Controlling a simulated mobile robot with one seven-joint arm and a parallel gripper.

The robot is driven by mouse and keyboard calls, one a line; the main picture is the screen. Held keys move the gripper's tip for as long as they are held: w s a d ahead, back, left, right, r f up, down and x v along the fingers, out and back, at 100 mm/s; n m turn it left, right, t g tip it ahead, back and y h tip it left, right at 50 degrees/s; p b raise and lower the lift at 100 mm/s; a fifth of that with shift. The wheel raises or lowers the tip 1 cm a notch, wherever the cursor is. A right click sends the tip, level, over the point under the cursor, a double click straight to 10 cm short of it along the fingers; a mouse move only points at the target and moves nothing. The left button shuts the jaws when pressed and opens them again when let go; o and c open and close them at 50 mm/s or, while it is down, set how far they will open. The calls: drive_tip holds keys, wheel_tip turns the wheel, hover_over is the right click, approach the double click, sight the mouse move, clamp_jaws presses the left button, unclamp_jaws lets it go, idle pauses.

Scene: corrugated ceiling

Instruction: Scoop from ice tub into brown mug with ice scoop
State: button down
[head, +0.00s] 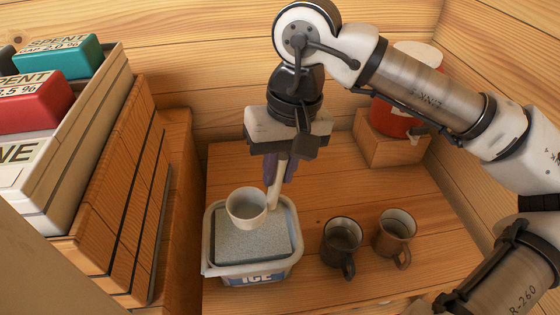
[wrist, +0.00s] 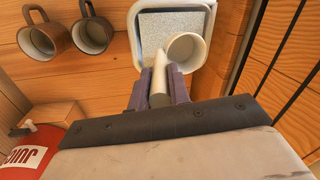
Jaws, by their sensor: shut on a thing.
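The white ice tub (head: 208,255), labelled ICE, stands at the left of the wooden surface, filled with grey granular ice. The pale, cup-shaped ice scoop (head: 246,210) is over the tub, its bowl opening upward; I cannot tell whether it touches the ice. My gripper (head: 276,170) is shut on the upright scoop handle. The wrist view also shows the scoop bowl (wrist: 186,52) over the tub (wrist: 136,32) and the gripper (wrist: 160,82) around the handle. The brown mug (head: 390,243) stands upright to the right, apart from the tub; it also shows in the wrist view (wrist: 38,42).
A dark grey mug (head: 338,246) stands between the tub and the brown mug. A red juice container (head: 390,120) sits on a wooden block (head: 392,152) at the back right. A wooden rack with coloured boxes (head: 70,165) rises at the left. The surface behind the mugs is clear.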

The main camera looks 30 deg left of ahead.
wheel_tip(320, 180, down, 10)
drive_tip(key=b, duration=0.8)
drive_tip(key=shift+f+b, duration=0.2)
drive_tip(key=shift+b, duration=0.1)
drive_tip(key=shift+r, duration=0.2)
drive_tip(key=shift+r+p, duration=3.45)
drive_tip(key=shift+r, duration=1.9)
drive_tip(key=shift+w, duration=0.1)
